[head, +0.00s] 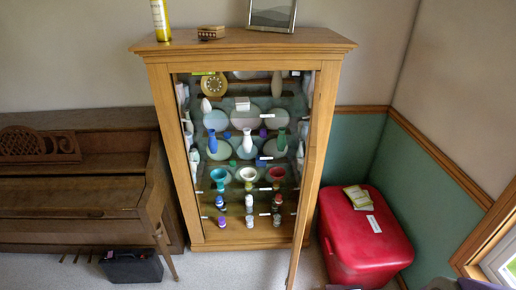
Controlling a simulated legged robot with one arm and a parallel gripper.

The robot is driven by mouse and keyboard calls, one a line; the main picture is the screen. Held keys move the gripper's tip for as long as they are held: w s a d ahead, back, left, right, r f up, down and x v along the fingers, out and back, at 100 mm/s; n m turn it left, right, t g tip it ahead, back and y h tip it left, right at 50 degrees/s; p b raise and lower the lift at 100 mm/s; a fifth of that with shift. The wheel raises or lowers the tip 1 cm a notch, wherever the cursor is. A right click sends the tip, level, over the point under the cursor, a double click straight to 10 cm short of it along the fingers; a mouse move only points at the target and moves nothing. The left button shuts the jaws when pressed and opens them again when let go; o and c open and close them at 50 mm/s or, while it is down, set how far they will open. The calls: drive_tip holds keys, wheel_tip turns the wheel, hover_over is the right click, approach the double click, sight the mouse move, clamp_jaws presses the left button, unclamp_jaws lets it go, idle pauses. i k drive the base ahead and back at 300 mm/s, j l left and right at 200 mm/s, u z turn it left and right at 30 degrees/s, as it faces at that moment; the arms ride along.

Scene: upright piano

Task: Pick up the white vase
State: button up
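A slim white vase (247,141) stands upright on a middle shelf inside the wooden display cabinet (158,95). A blue vase (212,141) is to its left and a green vase (281,140) to its right. A white flared vessel (248,177) stands one shelf lower, between a teal one (219,179) and a red one (276,176). A small rounded white piece (206,105) is on a higher shelf. I cannot tell from the picture alone which white piece is the named vase. My gripper is not in view.
The cabinet's right door (308,170) appears swung open toward me. An upright piano (75,195) is at left, with a black case (132,266) on the floor. A red chest (362,240) stands at right. A yellow bottle (160,20) and small box (211,32) sit on top.

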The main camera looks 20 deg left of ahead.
sight(247, 143)
drive_tip(key=i+j, duration=0.15)
drive_tip(key=j, duration=0.35)
drive_tip(key=i+j+z, duration=0.15)
drive_tip(key=j, duration=0.4)
drive_tip(key=i+j, duration=0.1)
drive_tip(key=j, duration=0.4)
drive_tip(key=i+j+z, duration=0.1)
drive_tip(key=j, duration=0.45)
drive_tip(key=i+j+z, duration=0.1)
drive_tip(key=i+j, duration=0.15)
drive_tip(key=j, duration=0.15)
drive_tip(key=i+j, duration=0.25)
drive_tip(key=j, duration=0.2)
drive_tip(key=z, duration=0.05)
